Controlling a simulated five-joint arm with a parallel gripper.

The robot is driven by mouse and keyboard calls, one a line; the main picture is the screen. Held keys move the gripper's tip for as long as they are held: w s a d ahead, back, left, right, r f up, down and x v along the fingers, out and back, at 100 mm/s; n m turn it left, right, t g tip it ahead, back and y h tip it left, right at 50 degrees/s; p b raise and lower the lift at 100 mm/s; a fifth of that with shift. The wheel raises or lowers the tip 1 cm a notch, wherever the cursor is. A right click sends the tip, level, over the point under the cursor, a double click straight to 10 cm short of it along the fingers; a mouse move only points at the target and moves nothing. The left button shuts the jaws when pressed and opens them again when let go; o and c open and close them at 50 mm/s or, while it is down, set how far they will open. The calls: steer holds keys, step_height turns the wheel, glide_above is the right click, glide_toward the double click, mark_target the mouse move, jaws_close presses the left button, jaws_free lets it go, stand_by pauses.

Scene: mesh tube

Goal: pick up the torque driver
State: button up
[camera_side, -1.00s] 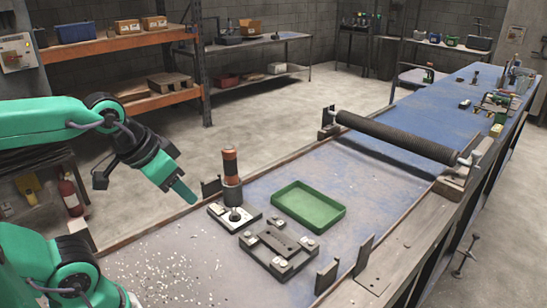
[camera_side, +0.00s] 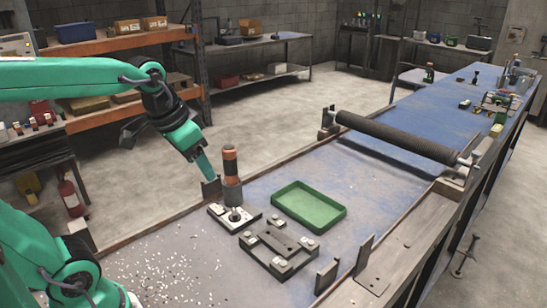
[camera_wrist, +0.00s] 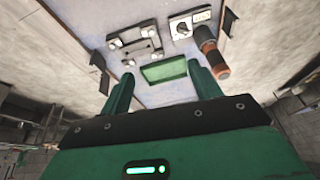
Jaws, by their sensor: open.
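The torque driver (camera_side: 230,162), with an orange and black handle, stands upright in a dark round holder (camera_side: 233,193) on a small pale plate (camera_side: 220,213). It also shows in the wrist view (camera_wrist: 212,58), to the right of my right-hand finger and not between the fingers. My gripper (camera_side: 208,172) is just left of the driver in the side view, pointing down toward the right, at about the height of the handle. In the wrist view my gripper (camera_wrist: 160,72) has its two green fingers wide apart with nothing held. The driver's lower end is hidden in the holder.
A green tray (camera_side: 308,206) lies right of the holder, and a dark fixture plate (camera_side: 278,248) with clamps lies in front. Small upright metal brackets (camera_side: 211,188) stand at the bench edges. A dark roller (camera_side: 395,137) spans the bench behind. Pale bits litter the near left surface.

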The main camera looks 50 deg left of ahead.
mark_target(229, 148)
steer(key=w+a+f+g, duration=0.1)
steer(key=w+a, duration=0.3)
steer(key=w, duration=0.1)
steer(key=w+a+f+m+g, duration=0.1)
steer(key=w+a+f, duration=0.1)
steer(key=w+a, duration=0.2)
steer(key=w+a+f+g, duration=0.1)
steer(key=w+a+g, duration=0.1)
steer(key=w+a, duration=0.3)
steer(key=shift+w+f+m, duration=0.2)
steer(key=shift+w, duration=0.4)
steer(key=shift+w+f+m, duration=0.2)
steer(key=shift+w, duration=0.4)
steer(key=shift+w+a+f, duration=0.35)
steer(key=shift+f, duration=0.05)
steer(key=shift+f, duration=0.1)
steer(key=shift+f, duration=1.2)
steer(key=shift+f, duration=0.1)
steer(key=shift+f, duration=2.5)
steer(key=shift+c, duration=0.2)
